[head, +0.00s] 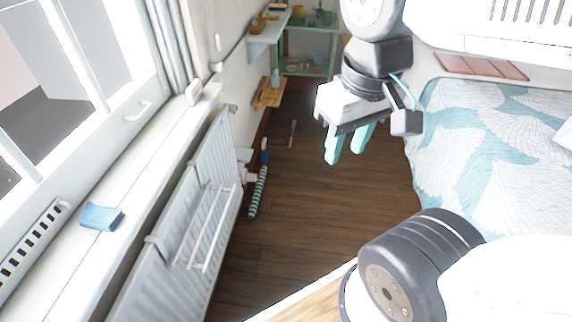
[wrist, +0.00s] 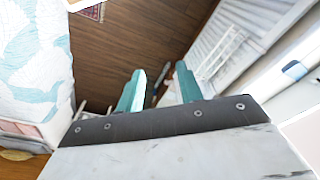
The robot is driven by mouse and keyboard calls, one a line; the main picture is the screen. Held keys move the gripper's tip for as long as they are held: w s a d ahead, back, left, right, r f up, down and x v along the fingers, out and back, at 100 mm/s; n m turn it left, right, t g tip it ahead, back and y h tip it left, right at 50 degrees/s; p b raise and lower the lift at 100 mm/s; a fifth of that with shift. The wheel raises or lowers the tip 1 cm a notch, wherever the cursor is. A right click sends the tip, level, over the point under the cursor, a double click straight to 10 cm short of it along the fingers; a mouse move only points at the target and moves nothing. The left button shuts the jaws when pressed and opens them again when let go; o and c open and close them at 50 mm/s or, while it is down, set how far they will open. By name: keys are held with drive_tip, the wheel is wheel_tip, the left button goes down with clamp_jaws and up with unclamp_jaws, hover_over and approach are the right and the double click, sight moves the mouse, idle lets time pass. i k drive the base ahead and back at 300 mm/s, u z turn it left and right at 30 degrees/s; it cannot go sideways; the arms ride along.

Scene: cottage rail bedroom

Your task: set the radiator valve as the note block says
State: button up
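A white panel radiator (head: 172,238) runs along the left wall under the window sill, with a white rail rack hung on its front. It also shows in the wrist view (wrist: 212,42). Small white parts (head: 246,156) sit by its far end, low down near a blue item; I cannot tell whether one is the valve. A small pale block (head: 194,92) stands on the far sill; I cannot tell whether it is the note block, and no writing is readable. My gripper (head: 349,146), with teal fingers, is open and empty above the floor, right of the radiator and apart from it.
A blue sponge-like block (head: 101,217) lies on the near sill. A striped roll (head: 258,192) lies on the floor beside the radiator. A bed (head: 490,150) fills the right side. Shelves (head: 306,50) stand at the back. The wooden floor (head: 320,215) between is mostly clear.

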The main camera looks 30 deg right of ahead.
sight(249, 176)
drive_tip(key=z, duration=0.15)
drive_tip(key=i, duration=0.45)
drive_tip(key=z, duration=1.1)
drive_tip(key=i, duration=2.25)
drive_tip(key=u, duration=2.6)
